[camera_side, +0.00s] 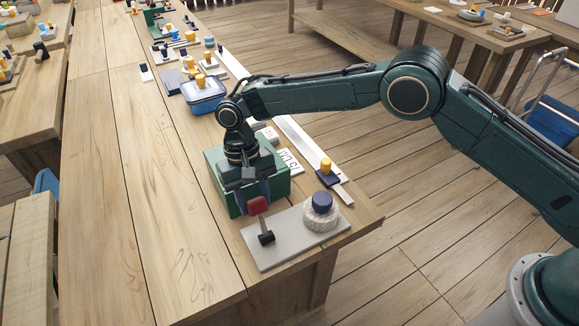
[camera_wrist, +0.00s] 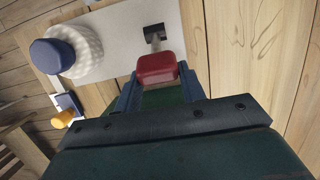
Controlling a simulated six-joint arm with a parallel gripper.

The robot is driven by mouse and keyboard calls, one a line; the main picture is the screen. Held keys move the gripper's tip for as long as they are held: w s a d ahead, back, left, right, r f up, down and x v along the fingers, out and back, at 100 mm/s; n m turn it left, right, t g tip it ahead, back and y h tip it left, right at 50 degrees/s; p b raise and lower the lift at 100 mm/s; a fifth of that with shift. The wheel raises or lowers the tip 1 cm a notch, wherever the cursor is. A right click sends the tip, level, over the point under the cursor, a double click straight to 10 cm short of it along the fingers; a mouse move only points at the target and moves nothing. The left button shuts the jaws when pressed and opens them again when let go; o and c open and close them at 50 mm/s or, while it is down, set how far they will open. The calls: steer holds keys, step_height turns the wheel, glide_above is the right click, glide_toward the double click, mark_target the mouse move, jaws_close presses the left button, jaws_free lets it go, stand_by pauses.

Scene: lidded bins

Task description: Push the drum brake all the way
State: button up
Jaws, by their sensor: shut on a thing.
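The drum brake stands on a light grey plate (camera_side: 285,245) at the near end of the bench. Its lever has a red handle (camera_side: 257,205) on a thin stem rising from a black pivot (camera_side: 266,238). A pale ribbed drum (camera_side: 320,214) with a blue cap (camera_side: 321,201) is on the same plate, to the right. My gripper (camera_side: 257,192) is at the handle from behind, shut on it. In the wrist view the red handle (camera_wrist: 157,68) sits between the fingers, with the drum (camera_wrist: 84,50) at the left.
A green bin (camera_side: 226,196) stands right behind the plate, partly hidden by my wrist. A blue bin (camera_side: 203,96) is farther back. The left side of the bench is clear.

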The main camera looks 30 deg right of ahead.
steer(key=o, duration=1)
steer(key=shift+s+r, duration=0.1)
steer(key=shift+s, duration=0.05)
